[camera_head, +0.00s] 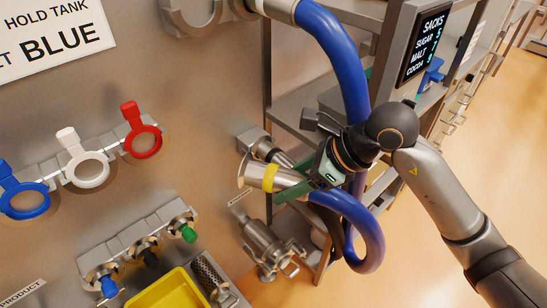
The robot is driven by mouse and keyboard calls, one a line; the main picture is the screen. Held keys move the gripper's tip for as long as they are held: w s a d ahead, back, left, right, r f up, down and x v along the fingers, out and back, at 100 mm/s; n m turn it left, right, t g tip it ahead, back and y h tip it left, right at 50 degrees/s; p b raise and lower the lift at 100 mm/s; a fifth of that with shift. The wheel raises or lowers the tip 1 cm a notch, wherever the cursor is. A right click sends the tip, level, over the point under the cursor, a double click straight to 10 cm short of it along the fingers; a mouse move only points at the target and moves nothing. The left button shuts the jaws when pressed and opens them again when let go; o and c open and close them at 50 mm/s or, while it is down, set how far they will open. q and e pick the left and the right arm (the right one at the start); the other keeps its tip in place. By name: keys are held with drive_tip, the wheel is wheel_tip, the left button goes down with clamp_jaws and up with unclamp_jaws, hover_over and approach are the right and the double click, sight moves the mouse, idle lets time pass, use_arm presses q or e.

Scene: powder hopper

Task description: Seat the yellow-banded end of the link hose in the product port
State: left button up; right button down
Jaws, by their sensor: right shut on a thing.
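The blue link hose (347,62) hangs from a fitting on the wall at the top and loops down at the right. Its steel end (290,184) with a yellow band (270,178) points left, its flared mouth near the grey wall panel. My right gripper (318,178) is shut on the hose end, behind the yellow band. A steel fitting (265,149) sticks out of the panel just behind and above the hose end; I cannot tell if it is the product port. A "PRODUCT" label (22,293) shows at the lower left. My left gripper is not in view.
Blue, white (84,161) and red (144,129) ring clamps hang on the panel. Below are a rack of coloured-tip nozzles (140,243), a yellow tray (170,291) and a steel valve body (268,246). Shelving (385,60) with a sacks display (425,45) stands behind my arm.

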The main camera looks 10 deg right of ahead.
drive_tip(key=s+d+f+m+t+p, duration=0.1)
drive_tip(key=s+d+f+m, duration=0.1)
drive_tip(key=s+d+f, duration=0.6)
drive_tip(key=d+f, duration=0.3)
drive_tip(key=d, duration=0.1)
drive_tip(key=shift+s+f+t+h, duration=0.2)
drive_tip(key=shift+f+t+h, duration=0.1)
drive_tip(key=shift+f, duration=0.05)
